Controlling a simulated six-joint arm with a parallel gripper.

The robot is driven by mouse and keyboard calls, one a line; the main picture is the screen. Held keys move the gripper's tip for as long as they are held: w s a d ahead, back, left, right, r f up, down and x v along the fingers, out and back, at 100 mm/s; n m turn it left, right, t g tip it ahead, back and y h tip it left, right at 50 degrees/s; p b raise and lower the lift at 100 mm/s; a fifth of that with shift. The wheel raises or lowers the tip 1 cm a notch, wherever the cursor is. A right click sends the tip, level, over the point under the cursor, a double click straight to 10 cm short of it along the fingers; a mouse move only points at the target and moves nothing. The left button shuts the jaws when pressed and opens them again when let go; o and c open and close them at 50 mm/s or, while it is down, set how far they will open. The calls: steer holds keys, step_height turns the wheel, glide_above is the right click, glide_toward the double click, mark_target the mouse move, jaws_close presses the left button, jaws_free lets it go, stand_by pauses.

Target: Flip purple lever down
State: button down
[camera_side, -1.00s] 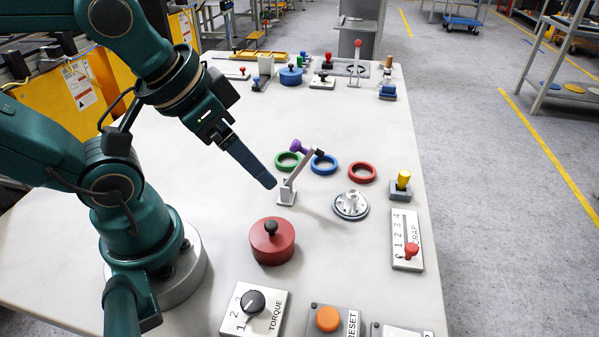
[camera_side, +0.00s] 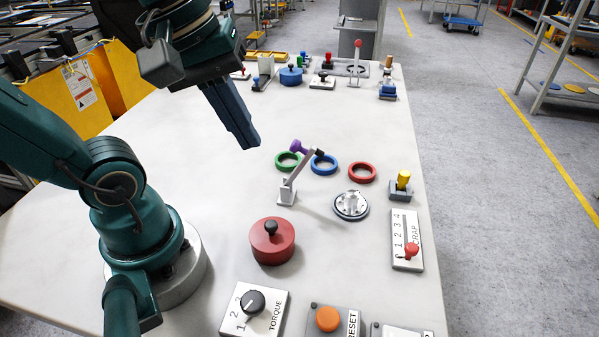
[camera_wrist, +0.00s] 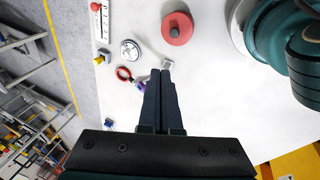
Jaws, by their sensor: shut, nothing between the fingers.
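The purple lever is a grey arm with a purple knob (camera_side: 298,147) and a dark end, on a small pale base (camera_side: 287,192). In the side view its arm slants up and to the right from the base. My gripper (camera_side: 252,143) is shut and empty, up and to the left of the purple knob, apart from it in the picture. In the wrist view the fingertips (camera_wrist: 161,66) point toward the lever's base (camera_wrist: 168,64). They hide much of the lever arm, and a bit of the purple knob (camera_wrist: 141,86) shows beside them.
Green (camera_side: 283,158), blue (camera_side: 324,170) and red (camera_side: 362,173) rings lie around the lever. A round silver flange (camera_side: 351,206) stands to its right. A red lidded pot (camera_side: 272,245) stands in front. The white table (camera_side: 200,210) is clear to the lever's left.

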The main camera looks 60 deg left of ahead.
steer(key=w+a+r+n+g, duration=0.1)
steer(key=w+a+r+n, duration=0.1)
steer(key=a+n, duration=0.3)
steer(key=w+a+r+n+h, duration=0.1)
steer(key=w+a+r+n, duration=0.2)
steer(key=n, duration=0.8)
steer(key=a, duration=0.2)
steer(key=shift+a+r+g, duration=0.15)
steer(key=shift+a+g, duration=0.25)
steer(key=w+d+x, duration=0.2)
steer(key=x, duration=1.1)
steer(key=shift+r, duration=0.4)
